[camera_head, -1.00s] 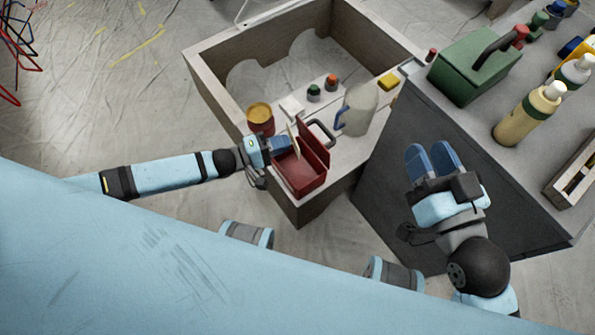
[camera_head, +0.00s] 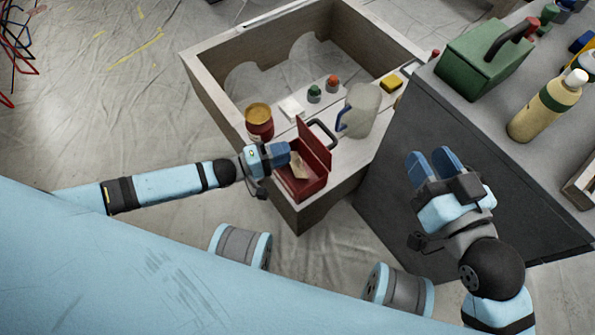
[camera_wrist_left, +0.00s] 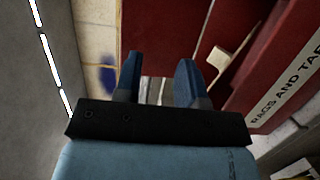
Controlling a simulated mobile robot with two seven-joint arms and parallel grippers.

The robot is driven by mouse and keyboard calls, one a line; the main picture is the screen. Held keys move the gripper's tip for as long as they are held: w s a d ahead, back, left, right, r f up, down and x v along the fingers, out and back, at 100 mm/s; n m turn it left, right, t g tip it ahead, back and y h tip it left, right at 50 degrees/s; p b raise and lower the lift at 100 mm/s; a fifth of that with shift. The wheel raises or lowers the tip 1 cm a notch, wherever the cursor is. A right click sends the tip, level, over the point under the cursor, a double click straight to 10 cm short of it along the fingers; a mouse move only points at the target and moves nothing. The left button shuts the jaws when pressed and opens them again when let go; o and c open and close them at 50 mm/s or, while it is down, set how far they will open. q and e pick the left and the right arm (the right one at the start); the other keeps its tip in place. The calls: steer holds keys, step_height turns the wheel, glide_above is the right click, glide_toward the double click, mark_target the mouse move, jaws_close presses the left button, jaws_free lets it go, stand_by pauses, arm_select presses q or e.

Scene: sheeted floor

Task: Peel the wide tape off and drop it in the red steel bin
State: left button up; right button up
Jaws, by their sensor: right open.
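The red steel bin (camera_head: 304,190) stands on the wooden bench with its lid up; its lettered wall also shows in the wrist view (camera_wrist_left: 285,65). A beige strip of tape (camera_head: 299,166) lies inside the bin, tilted against the red interior. It also shows in the wrist view (camera_wrist_left: 232,55), to the right of my fingers and apart from them. My left gripper (camera_head: 280,154) is at the bin's left rim; in the wrist view its fingers (camera_wrist_left: 158,82) are apart with nothing between them. My right gripper (camera_head: 432,164) is open and empty before the dark grey cabinet.
A red can with a yellow top (camera_head: 259,122), a white block (camera_head: 291,108) and a clear jug (camera_head: 360,108) stand near the bin. The grey cabinet (camera_head: 470,150) bears a green box (camera_head: 485,58) and a cream bottle (camera_head: 545,107). Sheeted floor lies open at left.

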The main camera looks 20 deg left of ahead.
arm_select(q)
steer(key=shift+s+a, duration=0.1)
steer(key=p+v, duration=0.4)
steer(key=v, duration=0.9)
steer(key=shift+s+a, duration=0.15)
steer(key=shift+a, duration=0.05)
arm_select(e)
steer(key=r, duration=0.1)
steer(key=r+m, duration=0.1)
steer(key=r+t, duration=0.1)
steer(key=shift+s+a+r, duration=0.1)
steer(key=shift+s+r, duration=0.2)
steer(key=shift+r, duration=0.1)
